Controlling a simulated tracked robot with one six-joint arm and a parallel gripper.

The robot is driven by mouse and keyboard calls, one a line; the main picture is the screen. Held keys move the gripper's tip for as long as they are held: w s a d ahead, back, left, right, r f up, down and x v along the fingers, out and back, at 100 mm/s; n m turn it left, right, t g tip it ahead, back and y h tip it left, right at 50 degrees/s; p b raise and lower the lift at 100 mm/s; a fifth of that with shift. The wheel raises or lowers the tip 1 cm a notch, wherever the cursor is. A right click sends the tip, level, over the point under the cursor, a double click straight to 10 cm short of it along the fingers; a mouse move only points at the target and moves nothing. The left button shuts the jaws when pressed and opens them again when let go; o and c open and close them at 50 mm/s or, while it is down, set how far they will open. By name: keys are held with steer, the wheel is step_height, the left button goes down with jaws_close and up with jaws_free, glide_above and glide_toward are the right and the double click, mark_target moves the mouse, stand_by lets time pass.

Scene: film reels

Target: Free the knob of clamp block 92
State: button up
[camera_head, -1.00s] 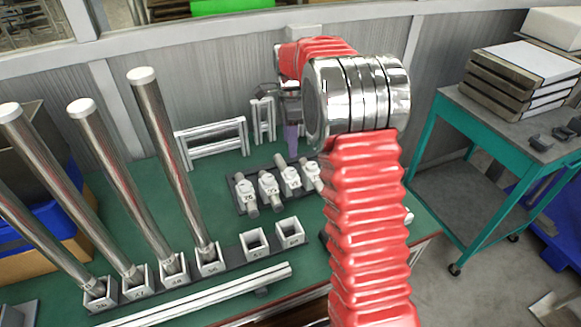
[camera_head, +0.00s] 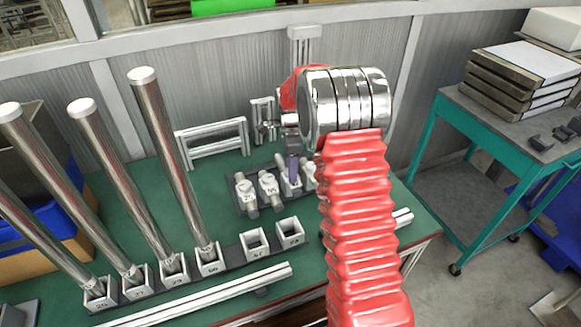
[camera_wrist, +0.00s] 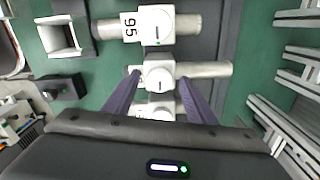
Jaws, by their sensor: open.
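A row of several white clamp blocks, each with a grey rod through it, sits on a dark base plate (camera_head: 240,205) on the green bench. In the wrist view, the upper block (camera_wrist: 154,25) bears a sideways number that looks like 95. A middle block (camera_wrist: 158,76) with a round slotted knob lies between my purple fingers, its number hidden. A lower block (camera_wrist: 155,110) is partly covered. I cannot read which block is 92. My gripper (camera_wrist: 157,80) is open, its fingers apart. In the head view my gripper (camera_head: 293,178) points down over the third block from the left.
Tall metal posts (camera_head: 165,150) stand in numbered sockets at the left. Two empty square sockets (camera_head: 254,243) are in front of the blocks. White frames (camera_head: 212,143) stand behind. A teal cart (camera_head: 430,135) stands right of the bench.

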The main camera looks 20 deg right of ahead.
steer(key=shift+c, duration=0.5)
steer(key=c, duration=0.9)
steer(key=shift+c, duration=0.2)
